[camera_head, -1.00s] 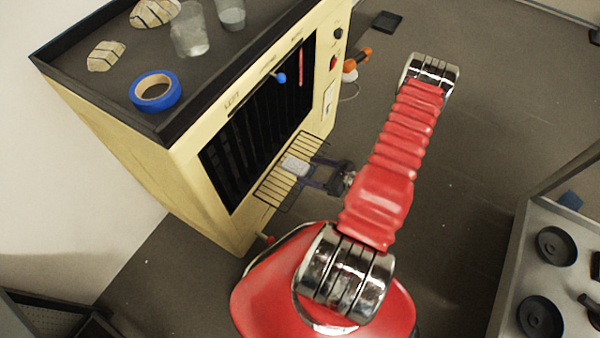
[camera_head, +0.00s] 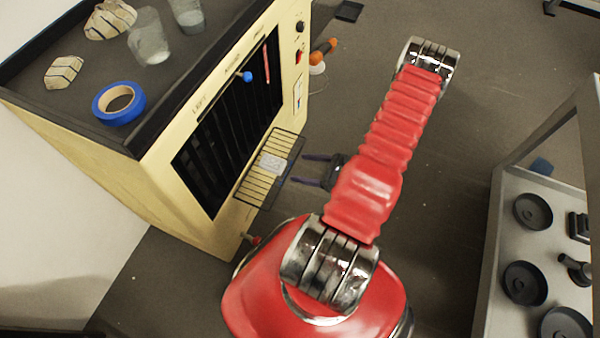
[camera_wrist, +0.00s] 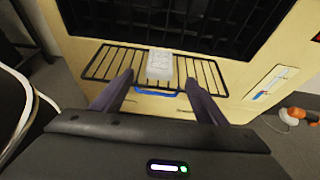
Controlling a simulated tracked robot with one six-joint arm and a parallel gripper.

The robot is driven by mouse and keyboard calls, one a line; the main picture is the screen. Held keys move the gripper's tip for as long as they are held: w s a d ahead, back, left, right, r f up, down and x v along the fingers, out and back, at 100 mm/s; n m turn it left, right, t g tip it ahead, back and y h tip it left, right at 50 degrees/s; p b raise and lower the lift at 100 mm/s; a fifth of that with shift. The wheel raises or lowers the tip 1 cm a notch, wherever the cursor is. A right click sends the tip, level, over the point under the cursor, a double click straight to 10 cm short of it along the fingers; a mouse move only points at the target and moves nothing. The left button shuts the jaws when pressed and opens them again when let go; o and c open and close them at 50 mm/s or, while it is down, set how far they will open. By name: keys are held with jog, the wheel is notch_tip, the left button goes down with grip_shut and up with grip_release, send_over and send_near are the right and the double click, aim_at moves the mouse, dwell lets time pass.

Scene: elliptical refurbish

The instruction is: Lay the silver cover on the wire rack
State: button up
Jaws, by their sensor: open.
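The silver cover (camera_head: 272,162) is a small pale rectangular piece. It lies on the wire rack (camera_head: 254,188), which sticks out from the front of the cream cabinet. In the wrist view the cover (camera_wrist: 160,65) rests near the middle of the rack (camera_wrist: 102,62), with bars showing on both sides. My gripper (camera_head: 305,168) is open and empty, to the right of the rack and apart from the cover. In the wrist view its two dark fingers (camera_wrist: 152,92) are spread, pointing towards the rack, with nothing between them.
The cream cabinet (camera_head: 165,185) has a dark slatted opening behind the rack. Blue tape (camera_head: 119,103), glasses and pale striped pieces sit on its top. An orange-handled item (camera_head: 322,50) is beyond it. A grey bench (camera_head: 510,210) with dark round parts stands right.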

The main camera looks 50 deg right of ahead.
dwell(0.4)
jog(key=w+a+r+n+g+y, duration=0.1)
jog(key=w+a+r+n+g, duration=0.2)
jog(key=a+r+n, duration=0.35)
jog(key=w+a+r+n+g+y, duration=0.2)
jog(key=a+r+n+g, duration=0.15)
jog(key=r, duration=0.65)
jog(key=w+a+r+n+g+y, duration=0.1)
jog(key=w+a+r+n+g, duration=0.2)
jog(key=r+n, duration=0.4)
jog(key=s+a+r+n+h, duration=0.2)
jog(key=a+r+n, duration=0.3)
jog(key=r, duration=0.3)
jog(key=s+a+r+n+t+h, duration=0.1)
jog(key=s+a+r+n+h, duration=0.2)
jog(key=r, duration=0.5)
jog(key=s+a+r+n+t+h, duration=0.1)
jog(key=s+a+r+n+h, duration=0.2)
jog(key=s+a+r+n, duration=0.2)
notch_tip(320, 180, up, 3)
jog(key=shift+a+r+n, duration=0.2)
jog(key=shift+a+n, duration=0.9)
jog(key=shift+a, duration=0.1)
jog(key=shift+c, duration=0.3)
